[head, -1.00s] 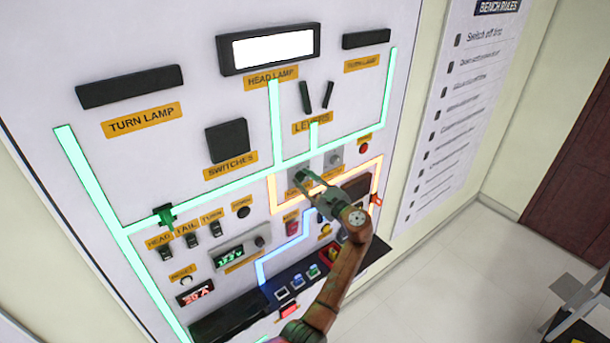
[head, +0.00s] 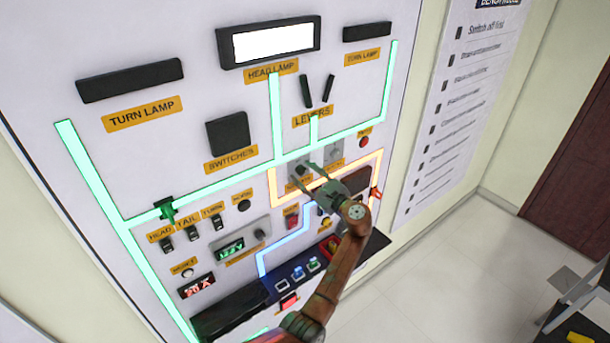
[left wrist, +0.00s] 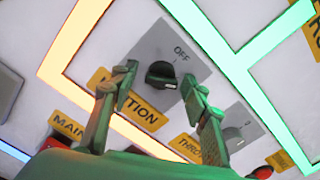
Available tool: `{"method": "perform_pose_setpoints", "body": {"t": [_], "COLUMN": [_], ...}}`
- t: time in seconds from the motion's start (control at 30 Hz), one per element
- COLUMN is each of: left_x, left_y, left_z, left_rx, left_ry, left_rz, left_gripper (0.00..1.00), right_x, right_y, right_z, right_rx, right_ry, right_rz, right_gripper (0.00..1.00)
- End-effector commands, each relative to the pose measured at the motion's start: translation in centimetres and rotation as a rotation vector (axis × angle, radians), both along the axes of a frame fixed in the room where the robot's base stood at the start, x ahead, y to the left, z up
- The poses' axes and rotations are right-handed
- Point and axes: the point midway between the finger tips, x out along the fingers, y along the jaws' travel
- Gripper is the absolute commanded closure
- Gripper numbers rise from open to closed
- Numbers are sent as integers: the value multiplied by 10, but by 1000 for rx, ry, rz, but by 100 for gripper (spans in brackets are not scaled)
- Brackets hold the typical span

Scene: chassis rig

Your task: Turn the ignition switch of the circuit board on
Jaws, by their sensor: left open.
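The circuit board (head: 60,95) is a large white upright panel with glowing green, orange and blue lines. The ignition switch is a black round knob (left wrist: 162,74) on a grey plate (left wrist: 190,62). The word OFF is printed beside the knob, and a yellow label (left wrist: 133,100) sits below it. My left gripper (left wrist: 158,76) is open, with one fingertip on either side of the knob. I cannot tell whether they touch it. In the head view the left gripper (head: 302,170) reaches the same plate and partly hides the knob. My right gripper is not in view.
A throttle plate (left wrist: 236,128) with a knob is right of the ignition plate. Head, tail and turn switches (head: 190,233) are at the board's left. A dark ledge (head: 230,312) juts out below. A rules poster (head: 455,110) hangs on the right wall.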

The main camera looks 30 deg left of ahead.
Motion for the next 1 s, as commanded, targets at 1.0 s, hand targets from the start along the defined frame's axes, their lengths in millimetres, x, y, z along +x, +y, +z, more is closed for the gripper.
{"method": "perform_pose_setpoints", "body": {"t": [1.0], "left_x": [-47], "left_y": [-111], "left_z": [0], "left_rx": [0], "left_ry": [1], "left_rz": [0], "left_gripper": [58], "right_x": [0], "right_y": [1], "right_z": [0], "right_rx": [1], "right_ry": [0], "right_rz": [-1], "right_gripper": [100]}}
